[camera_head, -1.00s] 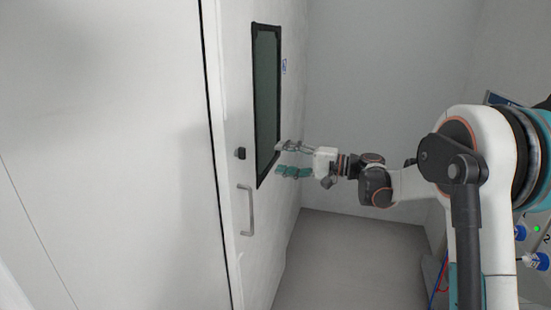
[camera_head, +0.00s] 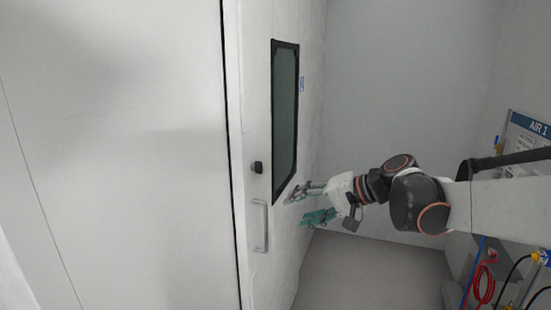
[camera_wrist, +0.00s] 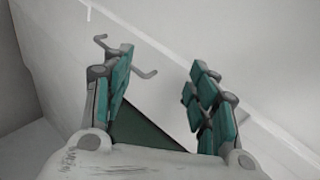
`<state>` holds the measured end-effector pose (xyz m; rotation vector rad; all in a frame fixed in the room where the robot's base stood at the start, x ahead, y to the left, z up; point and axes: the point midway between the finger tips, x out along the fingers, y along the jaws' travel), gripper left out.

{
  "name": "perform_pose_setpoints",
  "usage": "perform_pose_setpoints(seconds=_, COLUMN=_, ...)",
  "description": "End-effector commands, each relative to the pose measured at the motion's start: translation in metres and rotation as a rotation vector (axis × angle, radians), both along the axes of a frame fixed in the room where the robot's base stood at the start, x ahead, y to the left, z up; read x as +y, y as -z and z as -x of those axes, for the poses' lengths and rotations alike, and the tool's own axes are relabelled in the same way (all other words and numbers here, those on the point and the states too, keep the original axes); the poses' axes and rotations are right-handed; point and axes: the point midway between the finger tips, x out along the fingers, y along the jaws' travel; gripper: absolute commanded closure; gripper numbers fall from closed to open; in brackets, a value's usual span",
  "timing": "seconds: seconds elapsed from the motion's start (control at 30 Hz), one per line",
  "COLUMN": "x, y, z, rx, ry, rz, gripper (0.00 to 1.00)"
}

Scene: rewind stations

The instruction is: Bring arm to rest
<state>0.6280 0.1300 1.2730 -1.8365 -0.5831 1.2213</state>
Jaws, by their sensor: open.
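My gripper (camera_head: 312,205) is open and empty in the head view, in front of the white door (camera_head: 262,100) and to the right of its handle. Its two teal-padded fingers point left toward the door. In the wrist view my gripper (camera_wrist: 155,95) shows its fingers spread wide with nothing between them. My arm (camera_head: 420,203) reaches in from the right edge of the head view.
The door has a dark window (camera_head: 285,120), a metal handle (camera_head: 259,227) and a black knob (camera_head: 257,168). A panel marked AIR 1 (camera_head: 530,127) with a red hose (camera_head: 483,283) stands at the right. The grey floor (camera_head: 365,275) below the arm is clear.

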Motion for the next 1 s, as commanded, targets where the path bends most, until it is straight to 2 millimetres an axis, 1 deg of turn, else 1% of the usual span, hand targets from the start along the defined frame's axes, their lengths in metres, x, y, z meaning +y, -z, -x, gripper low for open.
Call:
perform_pose_setpoints(seconds=0.03, x=-0.002, y=0.006, z=0.018, rx=-0.004, ry=0.006, rz=0.050, gripper=0.47)
perform_pose_setpoints(seconds=0.27, x=-0.025, y=0.035, z=0.090, rx=-0.031, ry=0.028, rz=0.301, gripper=0.47)
perform_pose_setpoints(seconds=0.4, x=-0.044, y=0.056, z=0.133, rx=-0.058, ry=0.036, rz=0.456, gripper=0.47)
perform_pose_setpoints(seconds=0.6, x=-0.077, y=0.088, z=0.191, rx=-0.107, ry=0.042, rz=0.673, gripper=0.47)
perform_pose_setpoints(seconds=0.7, x=-0.093, y=0.104, z=0.217, rx=-0.136, ry=0.040, rz=0.777, gripper=0.47)
perform_pose_setpoints(seconds=0.8, x=-0.108, y=0.118, z=0.237, rx=-0.163, ry=0.038, rz=0.868, gripper=0.47)
perform_pose_setpoints(seconds=0.9, x=-0.120, y=0.128, z=0.250, rx=-0.185, ry=0.036, rz=0.936, gripper=0.47)
perform_pose_setpoints(seconds=1.0, x=-0.127, y=0.134, z=0.258, rx=-0.199, ry=0.034, rz=0.978, gripper=0.47)
